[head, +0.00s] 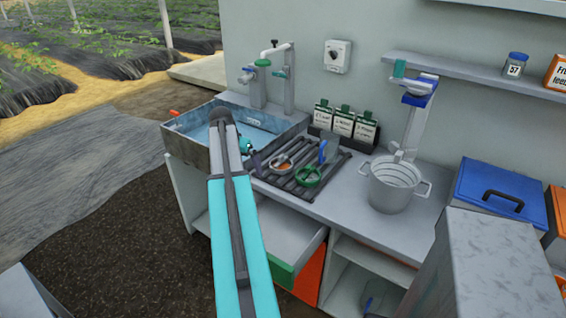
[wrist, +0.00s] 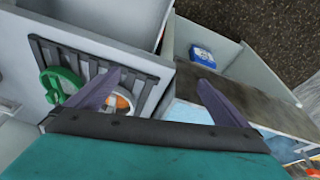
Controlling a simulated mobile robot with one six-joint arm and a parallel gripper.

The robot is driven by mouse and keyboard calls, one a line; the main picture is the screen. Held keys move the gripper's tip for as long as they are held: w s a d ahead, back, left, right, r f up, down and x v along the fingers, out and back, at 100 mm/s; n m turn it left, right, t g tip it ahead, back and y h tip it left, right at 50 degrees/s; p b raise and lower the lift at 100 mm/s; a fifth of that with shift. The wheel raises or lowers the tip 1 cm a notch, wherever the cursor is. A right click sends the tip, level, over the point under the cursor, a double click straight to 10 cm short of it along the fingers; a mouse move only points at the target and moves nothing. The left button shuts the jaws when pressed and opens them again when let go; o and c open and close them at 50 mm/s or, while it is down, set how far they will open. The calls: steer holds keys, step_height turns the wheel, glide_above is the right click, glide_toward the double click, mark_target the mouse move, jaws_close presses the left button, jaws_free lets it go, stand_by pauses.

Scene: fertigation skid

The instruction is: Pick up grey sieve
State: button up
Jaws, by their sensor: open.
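A round sieve with a grey rim and orange inside (head: 283,164) lies on the dark slatted rack on the counter; it looks like the grey sieve. In the wrist view the grey sieve (wrist: 126,103) is partly hidden behind my left finger. A green sieve (head: 308,177) lies beside it on the rack, and also shows in the wrist view (wrist: 66,82). My gripper (wrist: 160,80) is open, with its two purple fingers spread and nothing seen between them. In the head view my arm hides most of the gripper, near the rack's left edge.
The sink (head: 185,140) with water stands left of the rack (head: 277,184). A grey pot (head: 393,187) stands to the right under a tall fixture. An open drawer (head: 290,245) juts out below the counter.

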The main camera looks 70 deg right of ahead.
steer(key=m, duration=0.2)
glide_toward(281, 156)
steer(key=a+r, duration=0.2)
steer(key=shift+w+a+f+h+p, duration=0.1)
steer(key=shift+a+f+h+p, duration=0.1)
steer(key=shift+h+p, duration=0.25)
steer(key=shift+p+x, duration=0.8)
steer(key=shift+x, duration=3.55)
steer(key=shift+d+f, duration=0.1)
steer(key=shift+d+p+x, duration=0.2)
steer(key=shift+p+x, duration=0.6)
steer(key=shift+x, duration=1.6)
steer(key=shift+a, duration=0.1)
